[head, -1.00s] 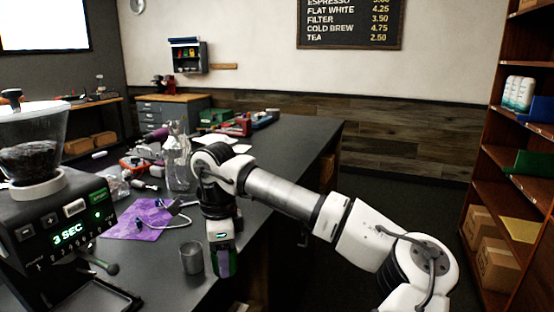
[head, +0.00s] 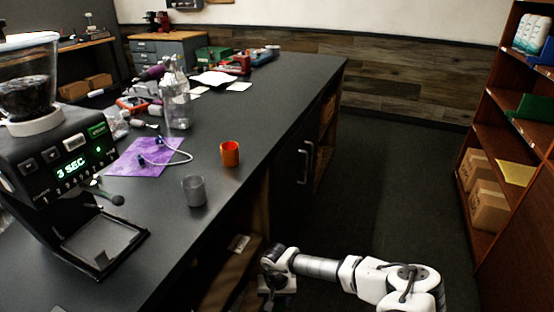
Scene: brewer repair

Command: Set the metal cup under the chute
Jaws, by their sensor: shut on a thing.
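The metal cup (head: 194,192) is grey and stands upright on the dark counter, apart from the grinder and to the right of its tray. The grinder (head: 62,160) stands at the left with a green "3 SEC" display and a clear hopper of dark beans. Its chute is hard to make out under the front panel. The black tray (head: 128,240) at its base is bare. My arm's wrist is at the bottom edge, right of the counter and well away from the metal cup. My gripper is cut off below the frame, so its fingers and anything in them are hidden.
An orange cup (head: 230,154) stands behind the metal cup. A purple cloth (head: 135,160) with a cable, and clear bottles (head: 177,105), lie farther back. A shelf unit (head: 490,170) stands at the right.

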